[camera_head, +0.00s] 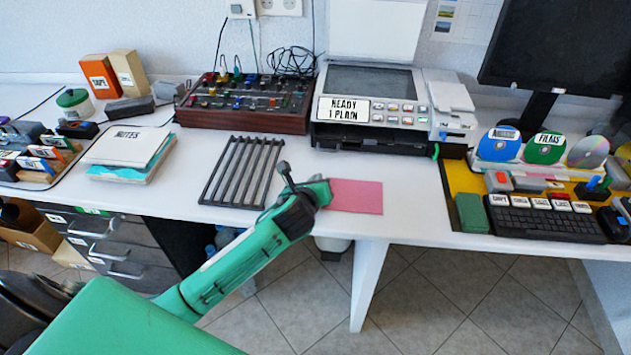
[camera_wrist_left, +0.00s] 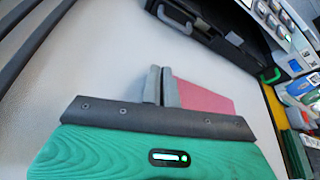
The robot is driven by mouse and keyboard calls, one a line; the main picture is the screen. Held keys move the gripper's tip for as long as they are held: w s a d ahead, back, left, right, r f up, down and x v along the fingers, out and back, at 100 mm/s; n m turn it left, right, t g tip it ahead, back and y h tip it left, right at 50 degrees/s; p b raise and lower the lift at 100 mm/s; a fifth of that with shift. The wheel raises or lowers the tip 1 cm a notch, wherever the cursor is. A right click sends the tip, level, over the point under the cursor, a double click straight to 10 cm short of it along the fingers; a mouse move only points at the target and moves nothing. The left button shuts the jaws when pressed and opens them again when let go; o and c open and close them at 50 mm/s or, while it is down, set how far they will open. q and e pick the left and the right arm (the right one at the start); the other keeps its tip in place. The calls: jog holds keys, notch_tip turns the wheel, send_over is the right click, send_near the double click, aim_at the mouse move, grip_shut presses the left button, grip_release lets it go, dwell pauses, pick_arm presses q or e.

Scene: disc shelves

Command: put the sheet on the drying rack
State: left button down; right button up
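The sheet is a flat pink rectangle (camera_head: 358,197) at the front of the white desk, and it also shows in the left wrist view (camera_wrist_left: 207,98). My left gripper (camera_head: 325,190) is at its left edge. In the left wrist view its two grey fingers (camera_wrist_left: 162,86) are close together, with the sheet coming out from behind the right finger; they appear shut on its edge. I cannot tell whether the sheet rests on the desk or is just above it. The drying rack (camera_head: 240,172), dark with parallel bars, lies to the left. My right gripper is not in view.
A printer (camera_head: 372,105) stands behind the sheet, and a knob-covered box (camera_head: 245,102) behind the rack. A notes stack (camera_head: 128,152) lies left of the rack. A keyboard (camera_head: 545,222) and disc holders are at the right. Bare desk surrounds the rack and sheet.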

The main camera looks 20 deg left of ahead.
pick_arm(q)
jog(key=c, duration=1.7)
grip_release()
